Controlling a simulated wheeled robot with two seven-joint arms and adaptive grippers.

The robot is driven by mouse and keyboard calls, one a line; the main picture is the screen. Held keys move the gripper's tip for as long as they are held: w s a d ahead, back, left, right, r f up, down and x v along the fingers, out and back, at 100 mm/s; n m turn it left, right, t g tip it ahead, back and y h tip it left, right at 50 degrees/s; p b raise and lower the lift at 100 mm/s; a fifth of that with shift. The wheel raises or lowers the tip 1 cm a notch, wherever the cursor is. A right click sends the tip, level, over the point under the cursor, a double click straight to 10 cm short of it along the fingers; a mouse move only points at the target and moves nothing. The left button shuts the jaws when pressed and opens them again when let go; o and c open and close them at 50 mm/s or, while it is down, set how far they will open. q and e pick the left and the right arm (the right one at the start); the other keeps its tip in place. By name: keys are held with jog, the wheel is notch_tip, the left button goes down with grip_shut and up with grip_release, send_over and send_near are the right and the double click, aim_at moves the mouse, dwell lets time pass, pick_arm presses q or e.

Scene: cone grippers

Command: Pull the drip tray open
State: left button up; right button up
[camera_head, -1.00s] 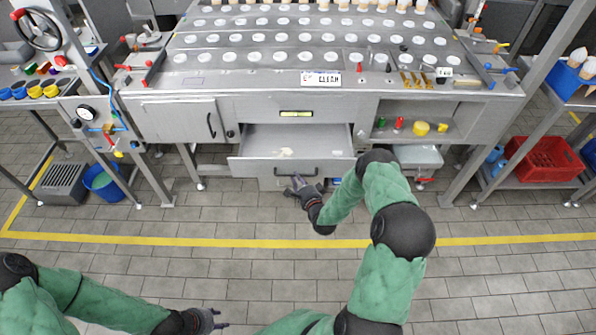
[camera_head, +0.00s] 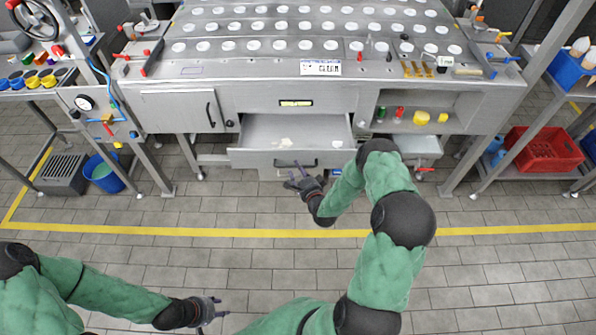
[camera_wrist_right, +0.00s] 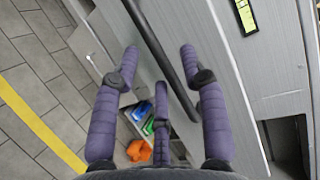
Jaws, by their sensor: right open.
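The drip tray (camera_head: 262,158) looks like a wide grey metal drawer, pulled out of the machine's front, with small pale scraps inside. Its dark bar handle (camera_head: 310,163) runs along the front panel. My right gripper (camera_head: 293,175) is open just in front of the handle. In the right wrist view, the open fingers (camera_wrist_right: 160,68) are spread either side of the dark handle bar (camera_wrist_right: 163,50); I cannot tell whether they touch it. My left gripper (camera_head: 217,306) is open and empty above the floor at the bottom of the head view.
The grey machine (camera_head: 250,95) has a closed cabinet door (camera_head: 178,112) left of the tray and an open shelf (camera_head: 412,122) right of it. A red crate (camera_head: 543,150) stands far right and a blue bucket (camera_head: 104,173) left. The floor before the tray is clear.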

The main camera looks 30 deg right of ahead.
jog(key=v, duration=1.1)
jog(key=shift+s, duration=0.35)
jog(key=shift+r, duration=0.1)
